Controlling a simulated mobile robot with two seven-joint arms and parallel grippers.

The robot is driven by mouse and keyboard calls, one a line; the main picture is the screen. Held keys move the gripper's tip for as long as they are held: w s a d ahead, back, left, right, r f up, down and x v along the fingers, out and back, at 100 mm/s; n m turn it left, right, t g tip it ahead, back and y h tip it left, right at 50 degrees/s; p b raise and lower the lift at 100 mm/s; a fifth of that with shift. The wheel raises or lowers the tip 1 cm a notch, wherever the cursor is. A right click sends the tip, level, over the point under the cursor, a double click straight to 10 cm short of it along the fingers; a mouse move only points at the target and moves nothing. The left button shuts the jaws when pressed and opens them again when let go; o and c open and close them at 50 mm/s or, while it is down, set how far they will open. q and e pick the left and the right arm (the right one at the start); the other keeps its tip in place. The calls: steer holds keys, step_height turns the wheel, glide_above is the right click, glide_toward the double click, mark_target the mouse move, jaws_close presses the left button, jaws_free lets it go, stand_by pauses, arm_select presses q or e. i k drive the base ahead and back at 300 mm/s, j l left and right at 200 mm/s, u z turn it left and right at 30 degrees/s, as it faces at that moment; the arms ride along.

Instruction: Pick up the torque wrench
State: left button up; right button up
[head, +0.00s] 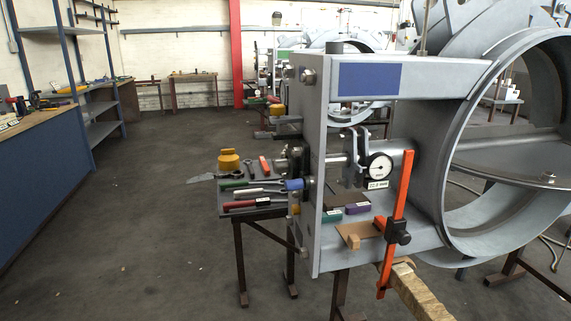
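A small tool table (264,215) stands left of the big grey steel frame, with several hand tools lying on it. One is a long tool with a red handle (240,204), near the front edge. Behind it lie a silver bar-like tool (258,191) and a tool with a green handle (234,183). Any of these may be the torque wrench; they are too small to tell. The right ends of the tools are partly hidden by the frame. Neither of my grippers shows in the head view.
The grey frame (316,170) with its large ring (440,150) fills the right side. A dial gauge (379,168) and an orange bar (396,225) are on it. A yellow object (229,160) sits at the table's back. Floor (150,230) to the left is clear, beside a blue bench (40,180).

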mark_target(263, 202)
steer(key=i+j, duration=0.4)
steer(key=j, duration=0.15)
steer(key=i+j, duration=0.45)
steer(key=j, duration=0.15)
steer(key=i+j+z, duration=0.1)
steer(key=z, duration=0.25)
steer(key=i+j+z, duration=0.1)
steer(key=j+z, duration=0.25)
